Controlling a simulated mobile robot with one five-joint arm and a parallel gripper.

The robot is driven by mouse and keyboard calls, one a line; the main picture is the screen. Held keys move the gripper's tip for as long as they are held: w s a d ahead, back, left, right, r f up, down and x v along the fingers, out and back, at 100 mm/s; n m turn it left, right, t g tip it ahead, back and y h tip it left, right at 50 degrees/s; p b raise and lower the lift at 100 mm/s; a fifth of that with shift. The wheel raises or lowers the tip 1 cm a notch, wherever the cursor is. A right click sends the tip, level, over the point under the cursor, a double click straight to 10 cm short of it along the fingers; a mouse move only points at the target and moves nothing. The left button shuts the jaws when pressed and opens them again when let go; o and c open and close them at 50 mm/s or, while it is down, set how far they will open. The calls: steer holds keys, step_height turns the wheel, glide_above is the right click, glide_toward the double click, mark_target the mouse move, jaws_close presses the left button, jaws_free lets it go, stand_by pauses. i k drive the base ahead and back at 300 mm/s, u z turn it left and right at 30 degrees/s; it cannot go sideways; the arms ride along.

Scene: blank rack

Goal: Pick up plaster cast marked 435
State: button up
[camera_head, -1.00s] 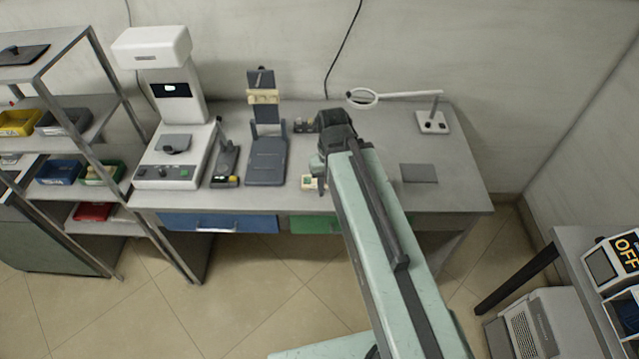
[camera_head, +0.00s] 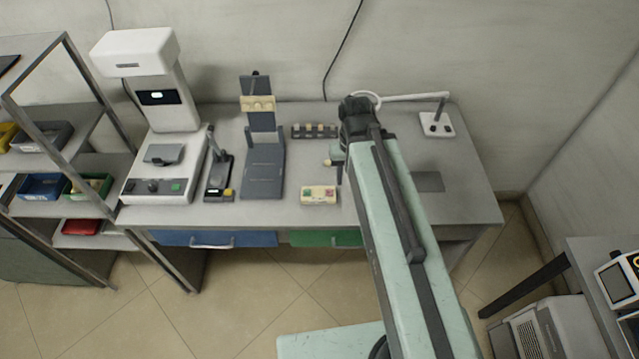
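No marking 435 is readable, so I cannot tell which piece is that plaster cast. A dark rack (camera_head: 299,133) at the back middle of the bench holds several small cream pieces (camera_head: 320,127). Another small cream piece (camera_head: 327,162) shows just left of my gripper (camera_head: 339,168); I cannot tell whether they touch. My gripper is over the bench, right of and in front of the rack, partly hidden by my arm. Its fingers are too small to show whether they are open. A cream toothed block (camera_head: 258,103) sits on the upright dark stand (camera_head: 263,165).
A cream box with red and green buttons (camera_head: 319,195) lies near the bench's front edge. A white machine (camera_head: 160,150) and a small dark device (camera_head: 219,180) stand left. A magnifier lamp (camera_head: 436,125) and flat grey plate (camera_head: 428,181) are right. Shelves (camera_head: 85,165) stand far left.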

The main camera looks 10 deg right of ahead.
mark_target(318, 193)
steer(key=z, duration=1)
steer(key=k, duration=1.9)
steer(key=u, duration=1.9)
steer(key=i, duration=1.7)
steer(key=z, duration=0.05)
